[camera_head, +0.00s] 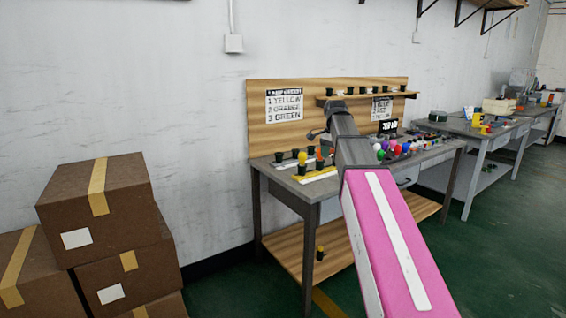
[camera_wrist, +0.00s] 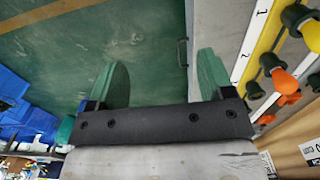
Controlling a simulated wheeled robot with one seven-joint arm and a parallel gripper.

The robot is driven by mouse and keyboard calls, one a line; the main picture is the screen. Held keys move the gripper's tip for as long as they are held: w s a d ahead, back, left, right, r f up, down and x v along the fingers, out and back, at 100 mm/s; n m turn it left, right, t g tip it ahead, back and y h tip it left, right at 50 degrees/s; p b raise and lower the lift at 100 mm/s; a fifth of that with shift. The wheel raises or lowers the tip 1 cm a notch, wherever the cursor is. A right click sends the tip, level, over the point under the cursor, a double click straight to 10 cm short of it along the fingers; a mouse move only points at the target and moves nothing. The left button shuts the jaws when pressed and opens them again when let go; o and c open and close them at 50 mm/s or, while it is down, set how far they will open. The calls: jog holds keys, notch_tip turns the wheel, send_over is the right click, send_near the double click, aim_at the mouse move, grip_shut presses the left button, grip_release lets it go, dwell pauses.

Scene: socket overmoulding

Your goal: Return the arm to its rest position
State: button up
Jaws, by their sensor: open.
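My gripper (camera_wrist: 160,85) is open in the wrist view, with two green fingers apart and nothing between them. Green floor shows behind the gap. In the head view my arm reaches forward over the workbench (camera_head: 280,182), and its end is near the left part of the bench; the fingers are hidden there. A yellow and white strip (camera_head: 318,177) with sockets and bulbs lies on the bench by the arm. In the wrist view an orange bulb (camera_wrist: 286,82) and other sockets stand to the right of the fingers, apart from them.
A wooden back panel (camera_head: 258,115) with a shelf of sockets rises behind the bench. Coloured balls (camera_head: 394,148) lie right of the arm. Cardboard boxes (camera_head: 120,225) are stacked at left. A second bench (camera_head: 480,130) stands at right. Green floor is clear at right.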

jog(key=s+f+n, duration=0.3)
jog(key=s+f, duration=0.4)
jog(key=f, duration=0.6)
jog(key=s+f+n, duration=0.4)
jog(key=s+f, duration=0.4)
jog(key=f, duration=0.5)
jog(key=s+f+n, duration=0.4)
jog(key=s+f, duration=0.3)
jog(key=f, duration=0.6)
jog(key=shift+s+f, duration=0.15)
jog(key=shift+s, duration=0.25)
